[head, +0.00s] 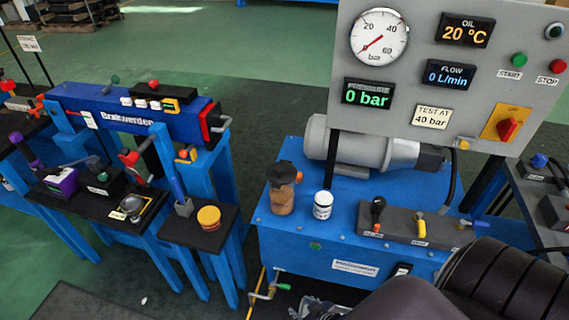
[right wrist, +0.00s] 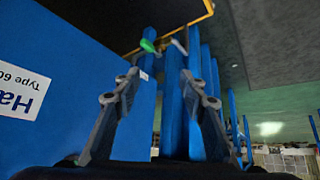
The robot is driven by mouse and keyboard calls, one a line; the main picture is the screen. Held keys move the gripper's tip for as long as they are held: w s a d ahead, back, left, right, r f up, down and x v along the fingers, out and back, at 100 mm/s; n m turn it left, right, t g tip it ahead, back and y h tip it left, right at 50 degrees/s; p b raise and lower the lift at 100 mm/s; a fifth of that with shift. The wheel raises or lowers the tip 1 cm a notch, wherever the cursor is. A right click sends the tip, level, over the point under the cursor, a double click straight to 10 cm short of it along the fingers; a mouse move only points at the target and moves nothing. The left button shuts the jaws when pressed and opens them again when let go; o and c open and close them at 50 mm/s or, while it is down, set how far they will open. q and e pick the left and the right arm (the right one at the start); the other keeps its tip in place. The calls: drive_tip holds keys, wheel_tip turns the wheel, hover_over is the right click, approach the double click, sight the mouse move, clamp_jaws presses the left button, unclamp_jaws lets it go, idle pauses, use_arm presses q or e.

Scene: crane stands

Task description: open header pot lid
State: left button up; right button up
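A brown pot (head: 281,198) with a wide black lid (head: 281,172) stands on the back left of the blue power unit (head: 300,240); it looks like the header pot. The lid sits on top of the pot. My right gripper (head: 318,308) shows partly at the bottom of the head view, below and in front of the pot and well apart from it. In the right wrist view the right gripper (right wrist: 160,78) has its fingers spread with nothing between them. The pot and lid do not show there. My left gripper is not in view.
A white jar (head: 323,205) stands just right of the pot. A manifold with levers (head: 420,226) and the gauge panel (head: 450,70) are further right and behind. A green-handled drain valve (head: 266,291) sticks out low at the front. A blue crane stand (head: 140,115) is at left.

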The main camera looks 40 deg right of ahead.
drive_tip(key=w+d+r+t, duration=0.2)
drive_tip(key=w+r, duration=0.5)
drive_tip(key=r, duration=0.2)
drive_tip(key=m+t+h+p, duration=0.1)
drive_tip(key=t+p, duration=0.1)
drive_tip(key=t, duration=0.6)
approach(280, 171)
drive_tip(key=w+f, duration=0.1)
drive_tip(key=w, duration=0.2)
drive_tip(key=shift+w+d+r, duration=0.1)
drive_tip(key=shift+w+d, duration=0.25)
drive_tip(key=shift+w, duration=0.15)
drive_tip(key=w, duration=0.7)
drive_tip(key=shift+d, duration=0.25)
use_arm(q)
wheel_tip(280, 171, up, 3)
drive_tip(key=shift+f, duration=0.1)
use_arm(e)
clamp_jaws()
